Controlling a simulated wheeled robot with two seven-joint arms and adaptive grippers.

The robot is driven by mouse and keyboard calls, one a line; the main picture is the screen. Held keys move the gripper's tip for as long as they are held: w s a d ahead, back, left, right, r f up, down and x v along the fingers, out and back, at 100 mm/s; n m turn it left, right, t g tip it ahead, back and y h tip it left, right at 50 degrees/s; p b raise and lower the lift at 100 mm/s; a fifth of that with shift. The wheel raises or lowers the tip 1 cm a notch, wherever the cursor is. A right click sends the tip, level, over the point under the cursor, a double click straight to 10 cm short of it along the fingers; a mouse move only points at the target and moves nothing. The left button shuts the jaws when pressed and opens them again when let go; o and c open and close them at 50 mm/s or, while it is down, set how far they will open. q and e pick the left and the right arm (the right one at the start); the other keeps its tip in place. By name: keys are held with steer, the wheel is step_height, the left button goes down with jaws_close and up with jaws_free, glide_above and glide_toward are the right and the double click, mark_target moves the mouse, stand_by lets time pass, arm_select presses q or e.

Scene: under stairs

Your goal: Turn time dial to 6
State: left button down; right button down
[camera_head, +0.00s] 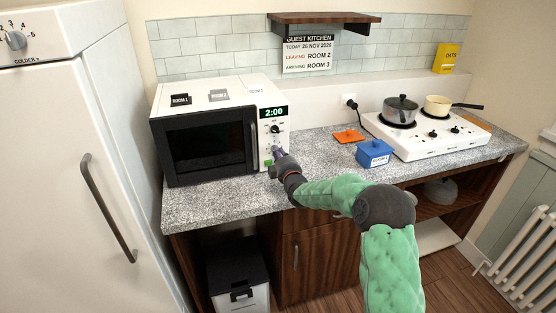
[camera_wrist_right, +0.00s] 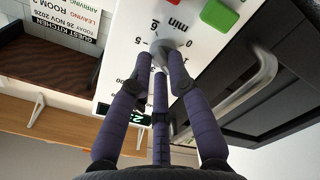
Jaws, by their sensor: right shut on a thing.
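The white microwave (camera_head: 207,125) stands on the counter, with a dark door and a control panel on its right side. Its display (camera_head: 273,112) reads 2:00. An upper dial (camera_head: 275,129) sits below the display. My right gripper (camera_head: 276,155) is at the lower part of the panel and hides the lower dial in the head view. In the right wrist view, which is upside down, my right gripper (camera_wrist_right: 161,68) is shut on the grey time dial (camera_wrist_right: 159,54), near marks 0, 5 and "min". The dial's pointer is too covered to read. My left gripper is not in view.
The microwave door handle (camera_wrist_right: 245,86) is close beside the fingers. A green button (camera_wrist_right: 219,15) lies near the dial. A blue box (camera_head: 374,154), an orange item (camera_head: 349,136) and a hob (camera_head: 430,138) with two pots stand to the right. A fridge (camera_head: 85,170) is at left.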

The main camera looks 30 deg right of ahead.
steer(key=n+b, duration=0.1)
steer(key=n, duration=1)
steer(key=n+b, duration=0.2)
steer(key=n, duration=0.9)
steer(key=f+n+b, duration=0.1)
steer(key=n, duration=1)
steer(key=shift+a+n+b, duration=0.25)
steer(key=shift+n+b, duration=0.05)
steer(key=shift+b, duration=0.1)
stand_by(0.5)
steer(key=c, duration=1.2)
jaws_free()
steer(key=shift+w, duration=0.1)
steer(key=shift+r, duration=0.1)
